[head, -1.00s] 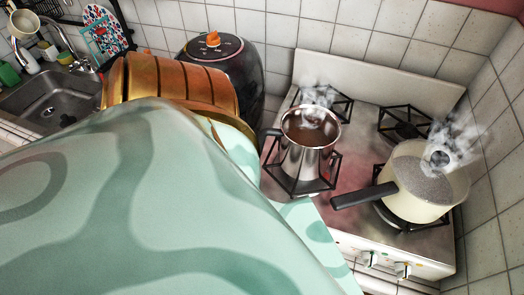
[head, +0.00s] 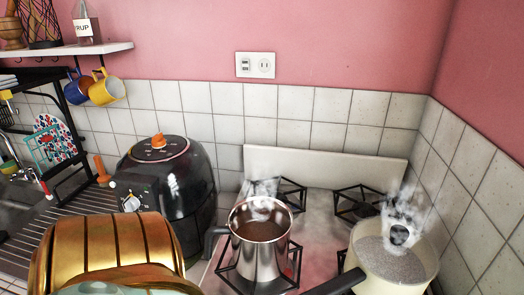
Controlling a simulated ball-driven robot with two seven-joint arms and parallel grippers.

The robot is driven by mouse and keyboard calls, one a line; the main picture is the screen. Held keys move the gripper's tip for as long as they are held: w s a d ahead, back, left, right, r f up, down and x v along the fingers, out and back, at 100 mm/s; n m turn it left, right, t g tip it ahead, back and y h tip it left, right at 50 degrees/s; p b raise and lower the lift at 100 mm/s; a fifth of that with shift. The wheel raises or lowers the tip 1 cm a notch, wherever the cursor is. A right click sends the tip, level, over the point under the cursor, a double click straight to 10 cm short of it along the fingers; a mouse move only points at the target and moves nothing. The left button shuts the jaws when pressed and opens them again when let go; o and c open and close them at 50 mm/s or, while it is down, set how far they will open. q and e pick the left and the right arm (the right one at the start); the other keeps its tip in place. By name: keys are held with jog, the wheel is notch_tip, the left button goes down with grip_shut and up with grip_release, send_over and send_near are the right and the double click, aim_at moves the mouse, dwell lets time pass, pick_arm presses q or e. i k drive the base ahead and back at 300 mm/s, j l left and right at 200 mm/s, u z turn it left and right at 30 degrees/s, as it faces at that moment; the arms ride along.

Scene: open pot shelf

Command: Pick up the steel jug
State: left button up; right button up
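The steel jug (head: 258,252) stands upright on the front left burner grate of the stove in the head view. It is shiny, open at the top and holds brown liquid, with steam above it. Its dark handle points left, towards the gold part of my arm at the lower left. A gap shows between that part and the jug. No fingers of either gripper show.
A cream pot (head: 395,262) with a dark handle steams to the right of the jug. A black air fryer (head: 172,205) stands to the left. The stove's white back panel (head: 330,166) rises behind. A shelf (head: 75,50) with hanging mugs is at the upper left.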

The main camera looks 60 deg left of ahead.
aim_at(260, 227)
jog(key=u, duration=1.85)
